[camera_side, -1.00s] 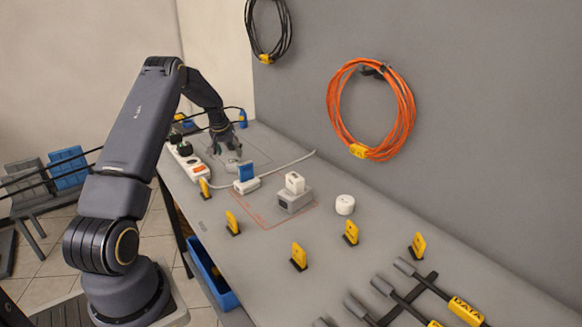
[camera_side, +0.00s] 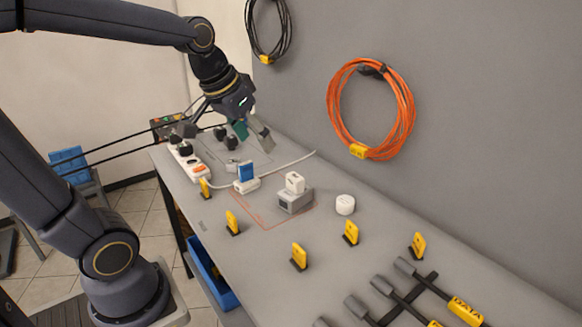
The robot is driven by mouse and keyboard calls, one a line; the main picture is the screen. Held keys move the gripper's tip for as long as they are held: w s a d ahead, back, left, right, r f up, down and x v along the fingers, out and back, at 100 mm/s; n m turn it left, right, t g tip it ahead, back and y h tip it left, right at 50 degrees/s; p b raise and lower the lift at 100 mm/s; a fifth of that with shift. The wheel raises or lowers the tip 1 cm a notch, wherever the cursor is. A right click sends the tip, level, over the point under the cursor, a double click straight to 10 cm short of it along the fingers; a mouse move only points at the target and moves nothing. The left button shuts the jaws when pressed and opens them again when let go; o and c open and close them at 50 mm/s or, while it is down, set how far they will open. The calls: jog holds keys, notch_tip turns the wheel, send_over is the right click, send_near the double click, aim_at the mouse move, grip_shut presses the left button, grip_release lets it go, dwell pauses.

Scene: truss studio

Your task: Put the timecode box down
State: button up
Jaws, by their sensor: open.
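My gripper (camera_side: 226,138) is open above the far end of the bench, its two fingers spread wide with nothing held between them. Below and behind the fingers are a teal item (camera_side: 239,130), small black items (camera_side: 231,142) and a small grey item (camera_side: 232,166). I cannot tell which of the small pieces is the timecode box. A blue block (camera_side: 246,171) sits on a white base (camera_side: 247,186). A small white block (camera_side: 294,183) stands on a grey box (camera_side: 295,201) at a red outlined area.
A white power strip (camera_side: 188,163) with plugs lies along the left edge. Several yellow tags (camera_side: 299,256) stand across the bench (camera_side: 370,285). A white round puck (camera_side: 345,204) sits near the wall. Tools with yellow labels (camera_side: 466,311) lie at the front. An orange cable coil (camera_side: 409,112) hangs on the wall.

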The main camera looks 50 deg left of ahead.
jog(key=s+d+f+m, duration=0.2)
jog(key=s+d, duration=0.4)
jog(key=s, duration=0.3)
jog(key=shift+s+f+h, duration=0.2)
jog(key=shift+f+h, duration=0.05)
jog(key=shift+h, duration=0.15)
